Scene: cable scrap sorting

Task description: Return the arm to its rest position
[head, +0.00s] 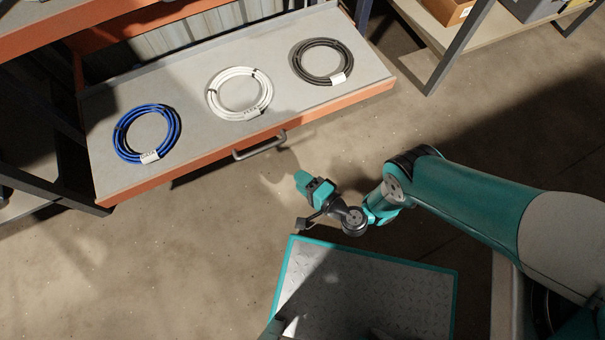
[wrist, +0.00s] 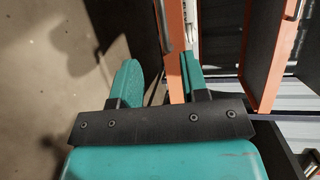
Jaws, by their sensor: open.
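My arm reaches in from the right in the head view, and my gripper (head: 303,181) is over the floor, in front of the open drawer. In the wrist view my gripper (wrist: 159,75) has its two teal fingers apart with nothing held between them. The open drawer (head: 185,97) has a grey bed and an orange front, with a metal handle (head: 259,147) close to my gripper. On the drawer lie a blue cable coil (head: 119,148), a white cable coil (head: 212,100) and a black cable coil (head: 297,66), each with a white tag.
My teal-edged plate (head: 375,290) is below the gripper. A shelf (head: 500,48) with a cardboard box (head: 447,9) stands at the upper right. Dark rack legs (head: 50,191) stand at the left. Bare floor (head: 200,250) lies left of the plate.

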